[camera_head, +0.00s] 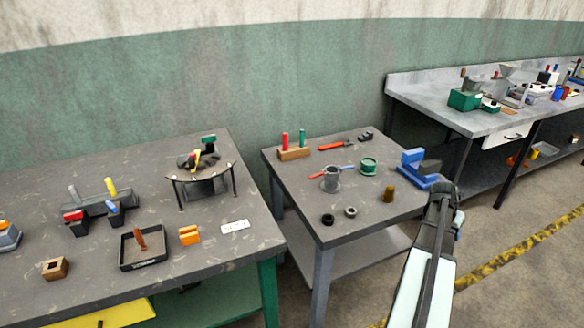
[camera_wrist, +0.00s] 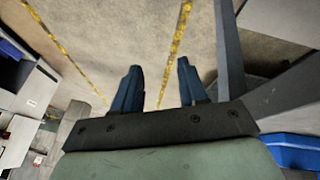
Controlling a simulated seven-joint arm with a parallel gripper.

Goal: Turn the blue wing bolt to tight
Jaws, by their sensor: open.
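A small blue handle (camera_head: 114,208), which looks like the blue wing bolt, sits on a dark fixture (camera_head: 97,206) on the left table. The fixture also has red, yellow and grey handles. The blue part is too small to tell how it is turned. My gripper (camera_head: 445,192) is far to the right of it, by the right edge of the middle table. In the wrist view my gripper (camera_wrist: 160,88) has its two dark blue fingers apart with nothing between them, over the floor.
A blue vise (camera_head: 416,170) stands on the middle table beside my gripper. Left table (camera_head: 215,270) holds a dark tray (camera_head: 142,248), an orange block (camera_head: 189,235) and a round stand (camera_head: 201,172). A gap separates both tables. Floor with yellow stripes (camera_head: 510,255) is clear at right.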

